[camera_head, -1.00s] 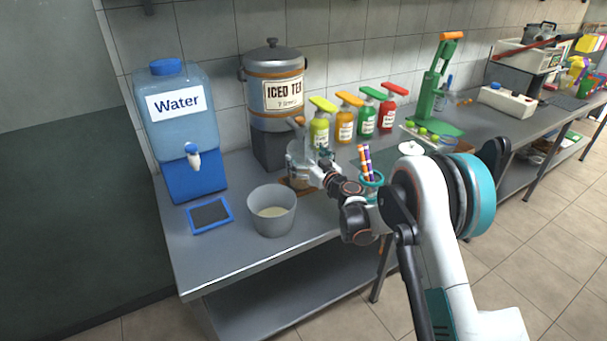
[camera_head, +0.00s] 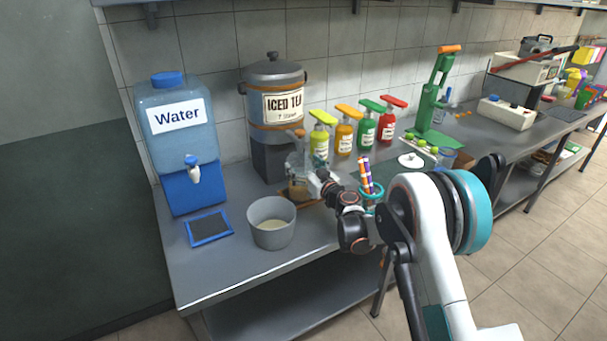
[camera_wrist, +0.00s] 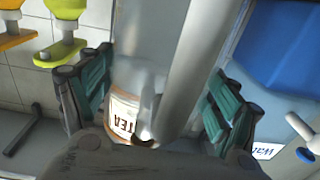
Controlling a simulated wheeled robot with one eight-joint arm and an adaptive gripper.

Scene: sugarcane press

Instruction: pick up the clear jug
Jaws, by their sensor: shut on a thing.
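The clear jug (camera_head: 297,164) is at the front of the iced tea dispenser, close under its tap, above a small brown board (camera_head: 300,200). My gripper (camera_head: 313,172) comes to it from the right and is shut on it. In the wrist view the jug's see-through wall (camera_wrist: 146,40) and a pale grey bar, perhaps its handle, lie between my green-padded fingers (camera_wrist: 155,95). Part of the jug is hidden behind my gripper in the head view. I cannot tell whether its base touches the board.
The iced tea dispenser (camera_head: 272,100) stands just behind the jug. A grey pot (camera_head: 272,236), the water dispenser (camera_head: 178,140) and a blue-framed pad (camera_head: 208,228) are to the left. Several coloured bottles (camera_head: 344,136) stand behind right. A striped bundle in a teal ring (camera_head: 366,178) is near my wrist.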

